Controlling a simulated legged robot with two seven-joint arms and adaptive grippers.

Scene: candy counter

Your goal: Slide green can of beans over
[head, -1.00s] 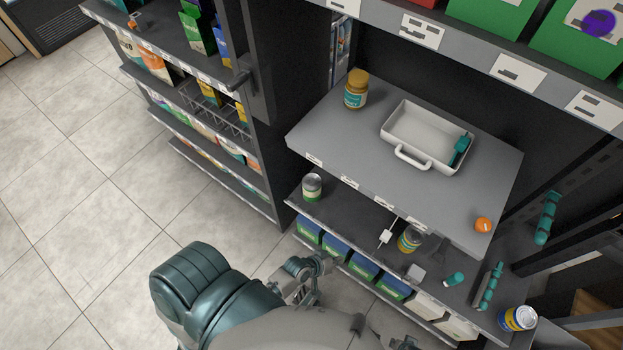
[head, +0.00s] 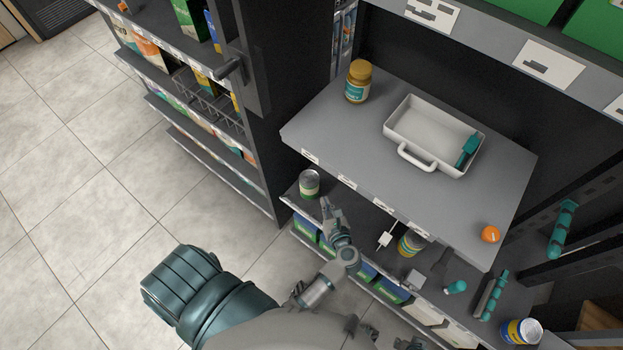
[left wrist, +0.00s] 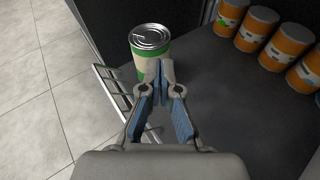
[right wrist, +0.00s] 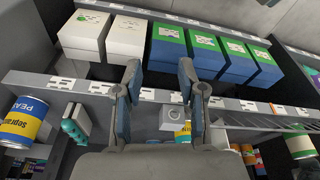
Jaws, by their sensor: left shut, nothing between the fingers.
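The green can of beans (head: 309,184), with a pale label and metal lid, stands upright at the left end of the lower shelf (head: 375,224). In the left wrist view the can (left wrist: 150,46) is just beyond my fingertips. My left gripper (head: 327,203) is shut and empty, close beside the can on its right in the head view. Its closed tips (left wrist: 159,66) overlap the can's lower part in the left wrist view; I cannot tell whether they touch. My right gripper (right wrist: 160,68) is open and empty before the shelf front. A green and white can (right wrist: 301,146) shows at the right wrist view's right edge.
Several orange cans (left wrist: 257,27) stand deeper on the shelf. The upper shelf holds a jar (head: 358,82) and a white tray (head: 398,134).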

